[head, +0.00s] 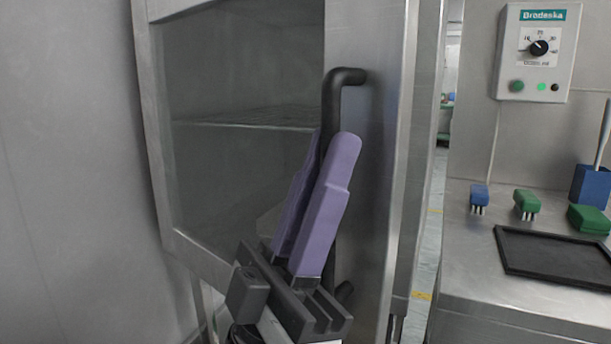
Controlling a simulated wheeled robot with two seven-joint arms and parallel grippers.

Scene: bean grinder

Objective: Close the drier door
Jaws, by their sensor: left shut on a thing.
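The drier door (372,220) fills the middle of the head view, with a metal frame and a large window showing a wire shelf inside. A black bar handle (345,78) stands upright on its right-hand frame. My left gripper (330,142) reaches up from below, its two purple fingers closed on the handle's bar. The fingers hide the middle of the handle; its bent top and a bit of its lower end show. How far the door stands from its frame is hard to tell from this angle. My right gripper is out of view.
A metal counter (465,285) on the right holds a black tray (555,257), a blue brush (479,197), a green brush (527,203) and a green block (588,219). A control box (537,52) hangs on the wall above. A narrow floor gap separates drier and counter.

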